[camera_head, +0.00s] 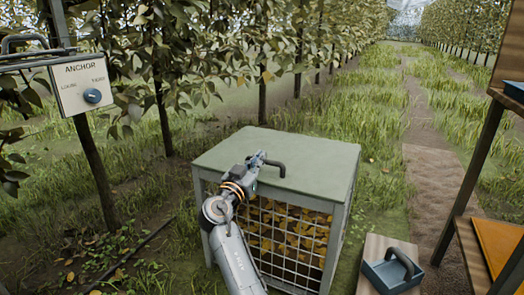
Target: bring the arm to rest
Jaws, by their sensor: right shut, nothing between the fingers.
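My right arm (232,250) comes up from the bottom of the head view, in front of the crate. My right gripper (260,156) is shut and empty. It shows over the green lid (310,150) of the crate, just left of the lid's dark handle (280,164). I cannot tell whether it touches the handle. The lid lies flat on the crate. My left gripper is not in view.
Leaves show behind the crate's wire mesh (290,262). A blue tray with a handle (390,272) sits on a board at lower right. A wooden shelf (485,190) stands at the right. Grass lies behind the crate.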

